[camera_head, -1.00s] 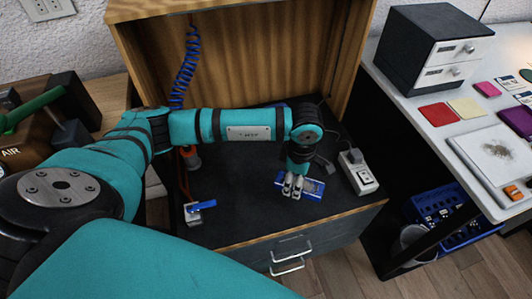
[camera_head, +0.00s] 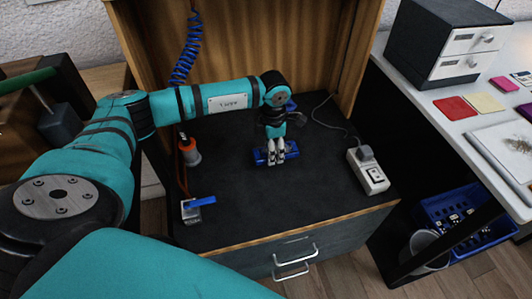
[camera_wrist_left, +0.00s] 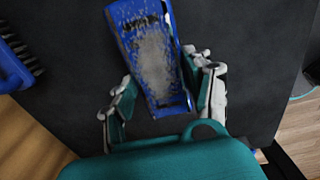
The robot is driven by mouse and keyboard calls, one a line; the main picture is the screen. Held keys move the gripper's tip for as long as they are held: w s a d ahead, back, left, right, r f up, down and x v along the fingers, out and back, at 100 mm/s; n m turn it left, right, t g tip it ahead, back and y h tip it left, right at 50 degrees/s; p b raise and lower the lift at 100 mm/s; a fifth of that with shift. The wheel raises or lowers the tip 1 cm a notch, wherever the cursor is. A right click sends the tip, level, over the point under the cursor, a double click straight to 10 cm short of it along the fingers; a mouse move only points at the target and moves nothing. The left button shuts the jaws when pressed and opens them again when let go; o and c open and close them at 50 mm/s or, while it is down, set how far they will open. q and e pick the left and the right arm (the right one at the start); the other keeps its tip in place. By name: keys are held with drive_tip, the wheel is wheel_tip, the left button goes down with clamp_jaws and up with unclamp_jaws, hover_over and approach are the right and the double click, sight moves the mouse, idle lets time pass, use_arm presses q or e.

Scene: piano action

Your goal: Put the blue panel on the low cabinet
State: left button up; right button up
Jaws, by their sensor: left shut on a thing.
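The blue panel (camera_head: 263,158) is between the fingers of my left gripper (camera_head: 276,152), over the middle of the low cabinet's dark top (camera_head: 300,195). In the left wrist view the panel (camera_wrist_left: 130,28) is a blue rectangle with a greyish speckled patch on its face. The left gripper (camera_wrist_left: 162,92) is shut on it, with a finger at each long side near its lower end. I cannot tell whether the panel touches the cabinet top or hangs just above it. My right gripper is not in view.
A white power strip (camera_head: 370,174) lies on the cabinet's right side. A blue-handled item (camera_head: 200,203) and an orange-and-grey tool (camera_head: 189,152) are on the left. A blue brush (camera_wrist_left: 12,65) shows in the wrist view. The cabinet top's front is clear.

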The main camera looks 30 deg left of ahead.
sight(266, 153)
use_arm(q)
drive_tip(key=a, duration=0.2)
drive_tip(key=shift+w+a+f, duration=0.2)
drive_tip(key=shift+w+a, duration=0.05)
drive_tip(key=shift+a, duration=0.05)
drive_tip(key=shift+f, duration=0.35)
wheel_tip(266, 153, down, 3)
drive_tip(key=shift+r+b, duration=0.15)
drive_tip(key=shift+b, duration=0.35)
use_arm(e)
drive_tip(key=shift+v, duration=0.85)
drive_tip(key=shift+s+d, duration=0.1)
use_arm(q)
drive_tip(key=o, duration=1.3)
drive_tip(key=shift+c, duration=0.2)
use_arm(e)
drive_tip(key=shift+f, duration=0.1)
